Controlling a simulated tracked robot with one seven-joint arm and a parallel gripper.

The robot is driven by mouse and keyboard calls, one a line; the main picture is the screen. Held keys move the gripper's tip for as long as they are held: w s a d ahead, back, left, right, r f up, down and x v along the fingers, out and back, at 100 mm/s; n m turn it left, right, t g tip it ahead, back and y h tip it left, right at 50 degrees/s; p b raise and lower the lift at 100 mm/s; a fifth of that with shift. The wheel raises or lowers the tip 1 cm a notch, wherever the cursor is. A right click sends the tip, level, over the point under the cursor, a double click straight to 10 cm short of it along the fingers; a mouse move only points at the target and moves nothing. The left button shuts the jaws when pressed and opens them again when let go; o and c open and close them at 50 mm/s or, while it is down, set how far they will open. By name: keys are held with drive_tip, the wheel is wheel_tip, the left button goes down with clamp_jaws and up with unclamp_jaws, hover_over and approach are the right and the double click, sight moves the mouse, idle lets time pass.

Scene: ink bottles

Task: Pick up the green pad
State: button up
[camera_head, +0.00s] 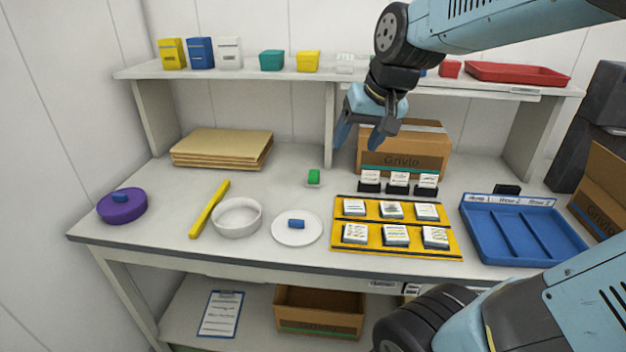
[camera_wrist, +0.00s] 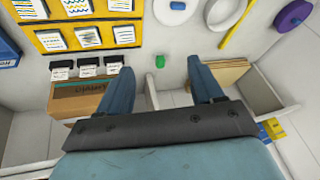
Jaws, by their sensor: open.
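The green pad (camera_head: 314,175) is a small green block on a pale base, standing on the white table right of the folder stack. It also shows in the wrist view (camera_wrist: 160,61), between and beyond my fingertips. My gripper (camera_head: 361,137) is open and empty, held above the back of the table, up and to the right of the pad in the head view. In the wrist view both blue fingers of my gripper (camera_wrist: 158,70) are spread apart. Nothing touches the pad.
A cardboard box (camera_head: 404,150) and dark holders with white cards (camera_head: 398,180) stand right of the pad. The yellow tray (camera_head: 345,224) and white plate (camera_head: 313,236) lie in front. The shelf (camera_head: 220,72) overhangs the back. Table around the pad is clear.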

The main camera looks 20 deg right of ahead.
drive_tip(key=w+a+f+m+g, duration=0.15)
drive_tip(key=w+f, duration=0.55)
drive_tip(key=w, duration=0.7)
drive_tip(key=m+h, duration=0.2)
drive_tip(key=h, duration=0.1)
approach(314, 172)
drive_tip(key=shift+t+h, duration=0.3)
drive_tip(key=shift+t, duration=0.15)
wheel_tip(314, 172, down, 5)
drive_tip(key=shift+w+a+f, duration=0.1)
drive_tip(key=shift+a+f, duration=0.05)
drive_tip(key=shift+a, duration=0.05)
drive_tip(key=x, duration=0.4)
drive_tip(key=shift+w+d, duration=0.25)
drive_tip(key=shift+d, duration=0.05)
drive_tip(key=shift+w+f, duration=0.2)
drive_tip(key=shift+f, duration=0.25)
drive_tip(key=c, duration=0.8)
